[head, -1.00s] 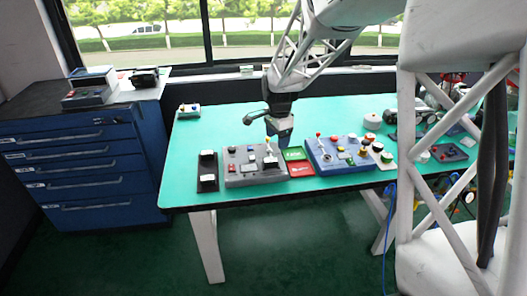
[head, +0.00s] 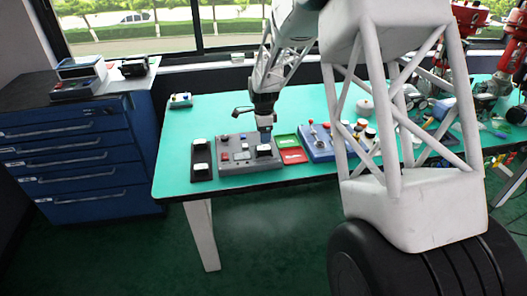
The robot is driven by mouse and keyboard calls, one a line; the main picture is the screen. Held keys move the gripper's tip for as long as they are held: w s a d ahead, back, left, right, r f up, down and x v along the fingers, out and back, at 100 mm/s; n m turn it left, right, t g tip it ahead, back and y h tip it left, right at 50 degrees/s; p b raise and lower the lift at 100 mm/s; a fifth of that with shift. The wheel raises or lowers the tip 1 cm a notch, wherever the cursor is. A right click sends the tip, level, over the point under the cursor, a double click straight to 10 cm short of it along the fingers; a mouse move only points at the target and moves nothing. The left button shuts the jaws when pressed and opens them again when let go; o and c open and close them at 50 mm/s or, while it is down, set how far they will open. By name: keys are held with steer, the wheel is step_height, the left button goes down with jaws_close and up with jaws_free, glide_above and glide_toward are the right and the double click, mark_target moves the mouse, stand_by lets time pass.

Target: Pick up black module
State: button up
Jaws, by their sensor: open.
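A dark flat module with two white blocks (head: 201,172) lies on the green table at the left of a grey control box. A smaller black piece with a white top (head: 264,150) sits on the right part of the grey control box (head: 236,166). I cannot tell for sure which of the two is the black module. My gripper (head: 265,134) points down over the right part of the grey box, just above the smaller black piece. It looks empty. The fingertips are too small to show whether they touch anything.
A green tray (head: 285,140) and a red tray (head: 292,156) lie right of the grey box. A blue control box (head: 318,145) stands beyond them, partly hidden. A small device (head: 180,100) stands at the back left.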

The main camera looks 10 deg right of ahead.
mark_target(264, 147)
steer(key=shift+f, duration=1.25)
steer(key=shift+w+f, duration=0.1)
steer(key=shift+f, duration=2.5)
steer(key=c, duration=1.1)
steer(key=shift+o, duration=0.2)
steer(key=shift+r, duration=0.15)
